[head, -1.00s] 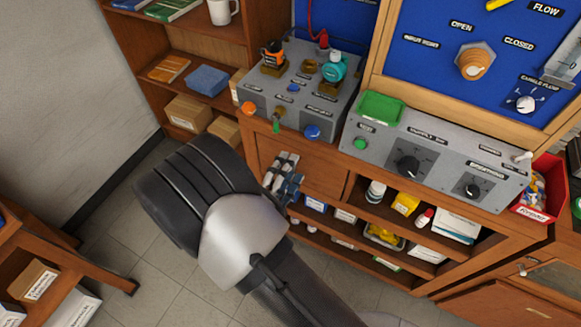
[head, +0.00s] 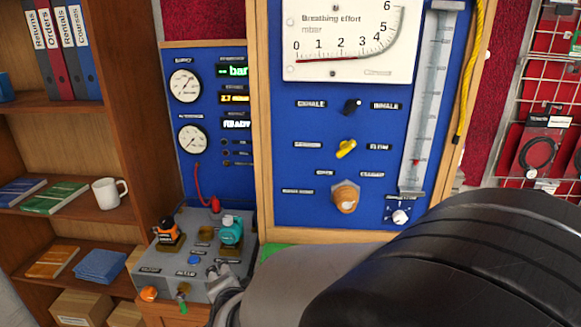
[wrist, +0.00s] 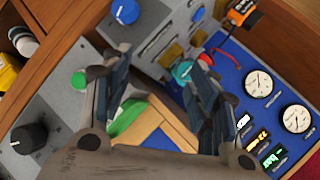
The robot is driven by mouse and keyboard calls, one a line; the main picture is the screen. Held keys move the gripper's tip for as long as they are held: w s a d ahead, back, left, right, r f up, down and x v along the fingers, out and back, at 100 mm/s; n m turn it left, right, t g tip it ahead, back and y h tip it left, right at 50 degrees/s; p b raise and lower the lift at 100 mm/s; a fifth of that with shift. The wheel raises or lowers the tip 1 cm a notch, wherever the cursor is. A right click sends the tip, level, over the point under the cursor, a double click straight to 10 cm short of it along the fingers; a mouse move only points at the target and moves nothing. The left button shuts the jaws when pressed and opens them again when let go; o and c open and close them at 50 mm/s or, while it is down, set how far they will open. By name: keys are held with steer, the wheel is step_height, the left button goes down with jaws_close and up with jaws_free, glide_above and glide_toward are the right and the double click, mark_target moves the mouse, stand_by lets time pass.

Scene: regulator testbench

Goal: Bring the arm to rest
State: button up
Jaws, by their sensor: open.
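My gripper (wrist: 158,62) is open and empty in the wrist view, its two dark blue-grey fingers spread apart. Behind the fingers are the grey control box (wrist: 160,40), the front console (wrist: 48,120) and part of a green tray (wrist: 128,115). In the head view my arm fills the lower right and hides most of the front console. Only a small part of the gripper end shows there, by the right edge of the grey box (head: 165,262).
The blue test panel (head: 300,175) with gauge, knobs and flow tube stands behind my arm. An orange-capped fitting (head: 167,229) and a teal fitting (head: 231,229) rise from the box. A shelf with a white mug (head: 109,193) is at the left.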

steer(key=s+d+r+n+g, duration=0.25)
steer(key=s+d+r, duration=0.2)
steer(key=d, duration=0.25)
steer(key=s+d+r+n+g, duration=0.1)
steer(key=s+d+r+n, duration=0.3)
steer(key=d, duration=0.3)
steer(key=s+d+f+n+g+h, duration=0.1)
steer(key=s+d+n+g+h, duration=0.1)
steer(key=s+d, duration=1.1)
steer(key=s+n+h, duration=0.1)
steer(key=s, duration=0.2)
steer(key=shift+d+f+n+h, duration=0.25)
steer(key=shift+d+n+h, duration=0.05)
steer(key=shift+d+n, duration=0.1)
steer(key=shift+a+g, duration=0.1)
steer(key=shift+g, duration=0.15)
